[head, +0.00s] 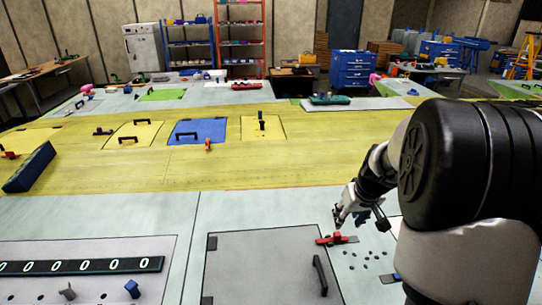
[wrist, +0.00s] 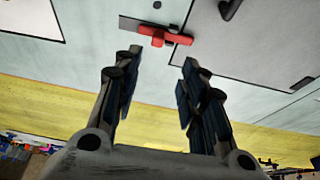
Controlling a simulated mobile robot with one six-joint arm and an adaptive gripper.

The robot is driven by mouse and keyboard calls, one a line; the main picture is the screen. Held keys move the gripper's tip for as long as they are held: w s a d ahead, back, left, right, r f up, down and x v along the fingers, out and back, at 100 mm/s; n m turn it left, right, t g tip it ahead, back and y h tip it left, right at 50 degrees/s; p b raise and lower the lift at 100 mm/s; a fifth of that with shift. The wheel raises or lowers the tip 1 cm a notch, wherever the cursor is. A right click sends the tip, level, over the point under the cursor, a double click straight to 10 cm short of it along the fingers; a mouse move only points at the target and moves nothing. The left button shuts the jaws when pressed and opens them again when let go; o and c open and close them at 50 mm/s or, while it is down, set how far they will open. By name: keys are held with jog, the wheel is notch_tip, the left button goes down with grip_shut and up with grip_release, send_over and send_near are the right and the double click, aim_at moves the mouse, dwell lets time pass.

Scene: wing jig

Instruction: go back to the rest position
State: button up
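My gripper (wrist: 160,75) is open in the wrist view, with its two dark-padded fingers spread apart and nothing between them. In the head view my gripper (head: 340,218) hangs over the pale panel at the lower right, close to a red latch (head: 337,239). The red latch also shows in the wrist view (wrist: 158,36), beyond the fingertips and apart from them. It sits at the edge of a grey hatch (head: 255,262) with a dark handle (head: 320,275).
A counter strip (head: 80,265) reading zeros lies at the lower left. Yellow and blue hatches (head: 198,131) with handles lie across the middle. A dark blue box (head: 30,167) stands at the left. Shelves and blue cabinets (head: 351,70) stand at the back.

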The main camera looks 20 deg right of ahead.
jog(key=s+a+r+n+b, duration=0.15)
jog(key=s+a, duration=0.25)
jog(key=a, duration=0.4)
jog(key=s+a+r+b, duration=0.3)
jog(key=a, duration=0.5)
jog(key=s+a+f+b, duration=0.1)
jog(key=s+a+b, duration=0.1)
jog(key=s+a, duration=0.3)
jog(key=s+a+f+n+y+b, duration=0.1)
jog(key=s+a, duration=0.4)
jog(key=s, duration=0.6)
jog(key=shift+s+f+b, duration=0.15)
jog(key=shift+f+b, duration=0.6)
jog(key=shift+f, duration=0.05)
jog(key=shift+a, duration=0.1)
